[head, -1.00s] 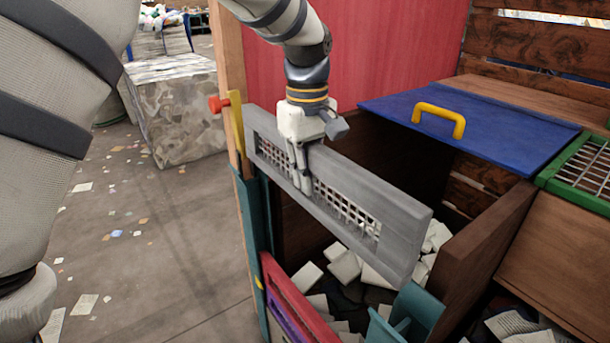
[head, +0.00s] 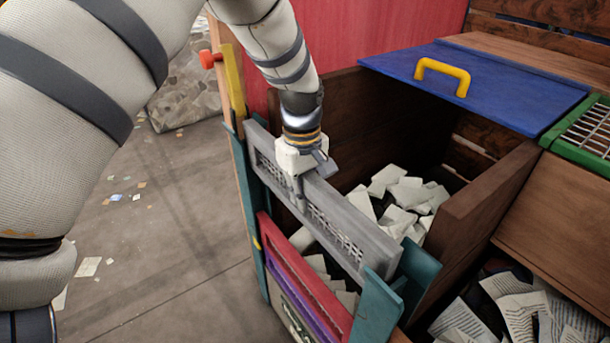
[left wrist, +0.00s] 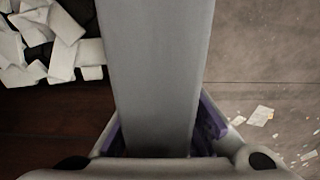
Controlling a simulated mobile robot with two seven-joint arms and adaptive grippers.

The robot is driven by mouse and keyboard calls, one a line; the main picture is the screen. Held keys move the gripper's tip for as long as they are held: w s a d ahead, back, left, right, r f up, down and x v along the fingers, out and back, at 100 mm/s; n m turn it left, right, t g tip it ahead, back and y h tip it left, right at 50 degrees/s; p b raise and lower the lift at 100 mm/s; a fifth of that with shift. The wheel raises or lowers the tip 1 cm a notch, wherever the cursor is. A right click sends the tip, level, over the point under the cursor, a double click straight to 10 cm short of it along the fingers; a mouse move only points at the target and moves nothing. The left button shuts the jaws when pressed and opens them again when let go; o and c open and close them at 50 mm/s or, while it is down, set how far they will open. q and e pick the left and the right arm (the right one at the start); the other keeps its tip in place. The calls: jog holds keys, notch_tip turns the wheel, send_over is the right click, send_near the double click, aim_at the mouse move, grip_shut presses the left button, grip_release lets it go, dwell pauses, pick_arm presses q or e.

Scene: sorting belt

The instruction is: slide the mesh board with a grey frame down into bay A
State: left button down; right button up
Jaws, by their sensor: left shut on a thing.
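The mesh board with a grey frame (head: 364,232) is held upright on its long edge over the front opening of a wooden bay with a dark wooden side wall (head: 480,210). I can read no bay letter. The board's left end is by the left teal post (head: 245,195) and its right end by the right teal post (head: 378,305); I cannot tell how far the ends sit in the guides. My left gripper (head: 298,188) is shut on its top edge, left of its middle. In the left wrist view the board (left wrist: 155,60) runs between the purple finger pads. My right gripper is not in view.
A red board (head: 305,275) with a purple strip stands below the grey one. White paper blocks (head: 405,195) lie inside the bay. A blue lid (head: 480,85) with a yellow handle (head: 440,75) covers the back. A green-framed grate (head: 585,135) is at right.

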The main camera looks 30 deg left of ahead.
aim_at(302, 216)
pick_arm(q)
notch_tip(302, 216, down, 16)
jog(key=b, duration=0.4)
jog(key=shift+f, duration=0.15)
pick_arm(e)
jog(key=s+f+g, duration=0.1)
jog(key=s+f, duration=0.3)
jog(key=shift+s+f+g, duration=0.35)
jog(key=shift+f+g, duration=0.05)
pick_arm(q)
jog(key=shift+f, duration=0.1)
jog(key=shift+f, duration=0.7)
jog(key=c, duration=1.6)
grip_release()
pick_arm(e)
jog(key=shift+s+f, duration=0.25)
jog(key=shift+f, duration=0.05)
pick_arm(q)
notch_tip(302, 216, up, 12)
jog(key=shift+s+r, duration=0.1)
